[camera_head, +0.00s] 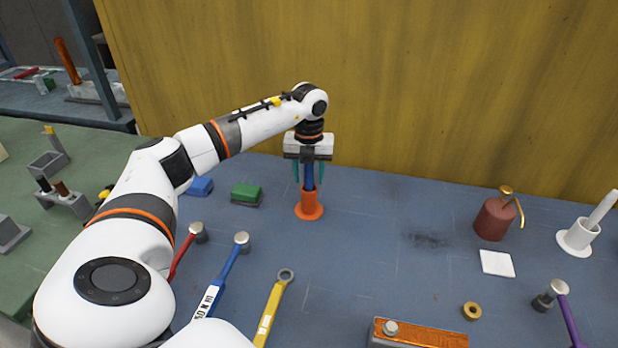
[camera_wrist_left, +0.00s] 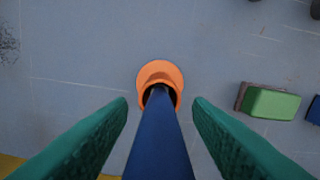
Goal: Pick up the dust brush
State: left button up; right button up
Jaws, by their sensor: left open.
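A blue-handled tool, which seems to be the dust brush (camera_head: 309,178), stands upright in an orange holder (camera_head: 309,211) on the blue-grey table. My left gripper (camera_head: 310,182) points down above the holder, its teal fingers on either side of the blue handle. In the left wrist view the blue handle (camera_wrist_left: 158,145) runs between the two open fingers (camera_wrist_left: 161,102), with a gap visible on each side. Its lower end is hidden inside the orange holder (camera_wrist_left: 160,72). My right gripper is not in view.
A green block (camera_head: 246,192) and a blue block (camera_head: 200,186) lie left of the holder. Red, blue and yellow (camera_head: 270,312) tools lie in front. A red oil can (camera_head: 495,218) and a white holder (camera_head: 577,238) stand at right. A yellow wall (camera_head: 420,90) rises behind.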

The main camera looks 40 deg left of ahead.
pick_arm(q)
jog(key=shift+c, duration=0.3)
grip_shut()
